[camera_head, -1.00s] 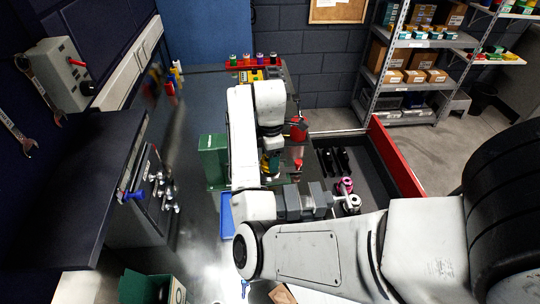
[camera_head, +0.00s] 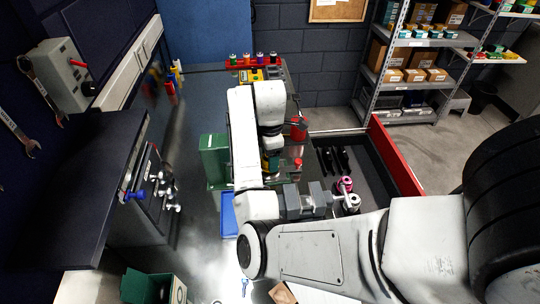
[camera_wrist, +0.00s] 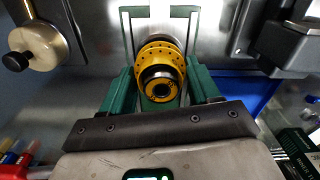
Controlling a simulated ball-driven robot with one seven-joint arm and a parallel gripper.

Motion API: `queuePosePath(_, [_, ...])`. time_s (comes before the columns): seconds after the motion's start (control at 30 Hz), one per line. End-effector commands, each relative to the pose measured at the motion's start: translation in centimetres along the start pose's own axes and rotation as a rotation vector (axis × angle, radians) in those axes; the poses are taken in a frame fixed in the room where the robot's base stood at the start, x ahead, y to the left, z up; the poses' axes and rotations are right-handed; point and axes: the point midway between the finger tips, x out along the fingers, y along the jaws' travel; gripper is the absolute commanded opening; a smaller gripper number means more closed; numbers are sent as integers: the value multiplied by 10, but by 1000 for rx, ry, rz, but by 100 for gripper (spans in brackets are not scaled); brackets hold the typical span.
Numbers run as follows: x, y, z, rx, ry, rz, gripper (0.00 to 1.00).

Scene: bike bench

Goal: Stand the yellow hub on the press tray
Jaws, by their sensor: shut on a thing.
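The yellow hub (camera_wrist: 160,68) shows in the middle of the wrist view, its dark round end facing the camera. My gripper (camera_wrist: 160,88) is shut on it, with green finger-like parts close on both sides. In the head view my gripper (camera_head: 271,162) points down beside a green block, mostly hidden by my own arm. Green uprights (camera_wrist: 192,35) stand behind the hub in the wrist view; I cannot tell whether they belong to the press. The press tray cannot be made out clearly, and whether the hub touches anything below is hidden.
A green box (camera_head: 213,158) stands left of my gripper. A blue tray (camera_head: 228,214) lies nearer on the bench. A red-topped part (camera_head: 298,164) is close on the right, with a pink hub (camera_head: 345,184) further right.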

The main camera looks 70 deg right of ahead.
Motion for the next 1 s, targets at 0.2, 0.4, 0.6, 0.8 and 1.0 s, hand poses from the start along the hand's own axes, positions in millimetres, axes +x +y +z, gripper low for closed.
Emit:
queuePosePath(0.2, [2,0,0,0,0,1,25])
queuePosePath(0.4, [6,0,0,-1,0,1,25])
queuePosePath(0.6, [9,0,0,-1,-1,1,25])
queuePosePath(0.8, [11,0,0,-1,-1,1,66])
queuePosePath(1.0, [11,0,0,-1,0,1,72])
